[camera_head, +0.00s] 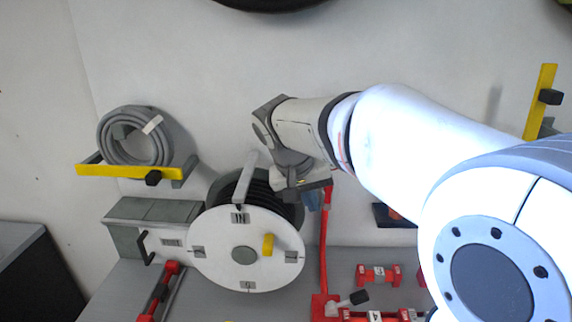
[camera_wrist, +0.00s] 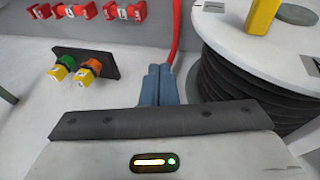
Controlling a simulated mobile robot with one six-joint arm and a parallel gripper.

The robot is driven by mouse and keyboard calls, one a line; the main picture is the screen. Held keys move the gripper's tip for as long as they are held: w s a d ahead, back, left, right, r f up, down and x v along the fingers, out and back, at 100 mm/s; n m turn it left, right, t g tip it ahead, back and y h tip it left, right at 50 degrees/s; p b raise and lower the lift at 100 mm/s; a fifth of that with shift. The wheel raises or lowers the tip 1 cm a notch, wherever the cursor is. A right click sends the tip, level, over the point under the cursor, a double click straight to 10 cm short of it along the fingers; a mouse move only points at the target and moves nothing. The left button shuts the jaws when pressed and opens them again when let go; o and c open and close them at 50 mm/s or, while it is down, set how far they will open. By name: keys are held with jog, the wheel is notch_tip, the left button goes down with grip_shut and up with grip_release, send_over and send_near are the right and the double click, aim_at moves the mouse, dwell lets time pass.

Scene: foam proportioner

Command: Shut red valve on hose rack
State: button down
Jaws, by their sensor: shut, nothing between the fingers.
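A red valve body (camera_head: 325,306) sits at the foot of an upright red pipe (camera_head: 323,245), with a grey lever ending in a black grip (camera_head: 358,297) pointing right. My gripper (camera_head: 314,203) is beside the upper part of this pipe, just right of the hose reel (camera_head: 245,255). Its blue fingers are together and empty, as the wrist view (camera_wrist: 158,84) shows. In that view the red pipe (camera_wrist: 176,30) runs up behind the fingertips; contact cannot be told. The valve lever is not visible in the wrist view.
The white-faced reel also stands close at right in the wrist view (camera_wrist: 265,60). A dark panel with green and orange knobs (camera_wrist: 85,65) is at left. Red couplings (camera_head: 378,275) lie on the grey surface. A yellow rack (camera_head: 130,171) holds a coiled grey hose (camera_head: 135,135).

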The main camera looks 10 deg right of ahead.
jog(key=w+a+r+m+t+h+p, duration=0.1)
jog(key=w+a+r+m+h+p, duration=0.15)
jog(key=w+a+r, duration=0.5)
jog(key=p, duration=0.2)
send_near(328, 195)
jog(key=w+f, duration=0.3)
jog(key=shift+w+d+f+n, duration=0.1)
jog(key=shift+d+f+n, duration=0.15)
jog(key=shift+d, duration=0.6)
jog(key=shift+d+b, duration=0.1)
jog(key=shift+b, duration=0.25)
jog(key=shift+d+r+b, duration=0.25)
jog(key=shift+d+b, duration=0.2)
